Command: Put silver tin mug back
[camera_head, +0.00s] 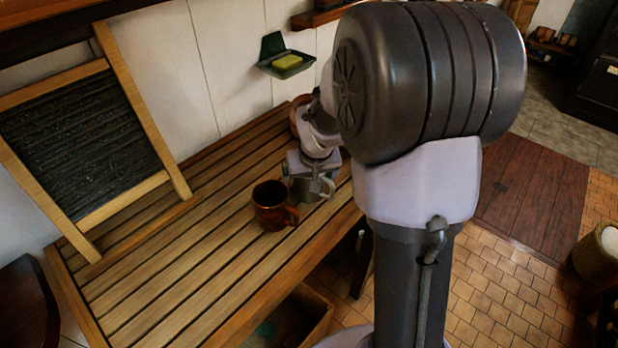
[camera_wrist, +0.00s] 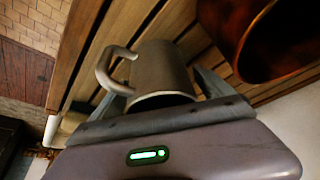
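The silver tin mug (camera_head: 312,188) is on or just above the slatted wooden table, its handle toward the right. In the wrist view the mug (camera_wrist: 160,72) lies between the two fingers of my gripper (camera_wrist: 161,85), with its handle to the left. In the head view my gripper (camera_head: 312,165) is directly over the mug and partly hides it. The fingers flank the mug closely. Whether they press on it or the mug is lifted clear cannot be told.
A brown mug (camera_head: 270,205) stands just left of the silver mug; it seems to be the reddish-brown vessel (camera_wrist: 262,40) in the wrist view. A washboard (camera_head: 80,140) leans at the left. A green soap dish (camera_head: 286,62) is on the wall. Bare slats (camera_head: 170,262) lie at front left.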

